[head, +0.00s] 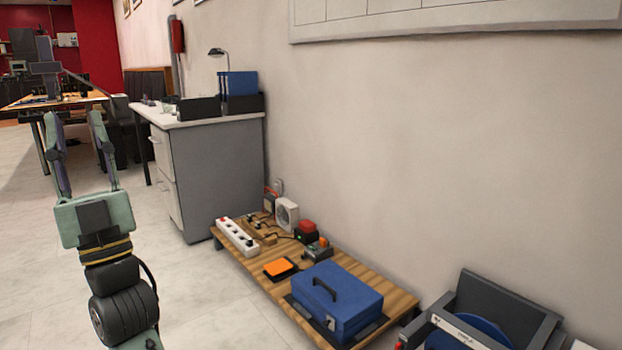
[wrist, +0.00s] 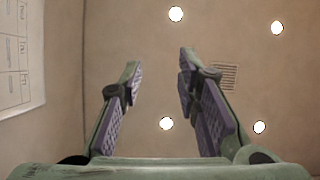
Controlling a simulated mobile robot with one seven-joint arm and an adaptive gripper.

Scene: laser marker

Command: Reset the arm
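My gripper (head: 75,130) is raised at the left of the head view, with its green body and two fingers pointing up. The fingers stand apart with nothing between them. In the wrist view my gripper (wrist: 158,82) also shows two spread fingers with purple pads and an empty gap. Behind them the wrist view shows the ceiling with round lights (wrist: 167,124). No object touches the gripper.
A low wooden platform (head: 398,300) by the wall holds a blue box (head: 340,300), a power strip (head: 238,236) and an orange-topped item (head: 279,268). A grey cabinet (head: 222,165) stands behind. A dark grey bin (head: 500,305) is at lower right. Floor at left is clear.

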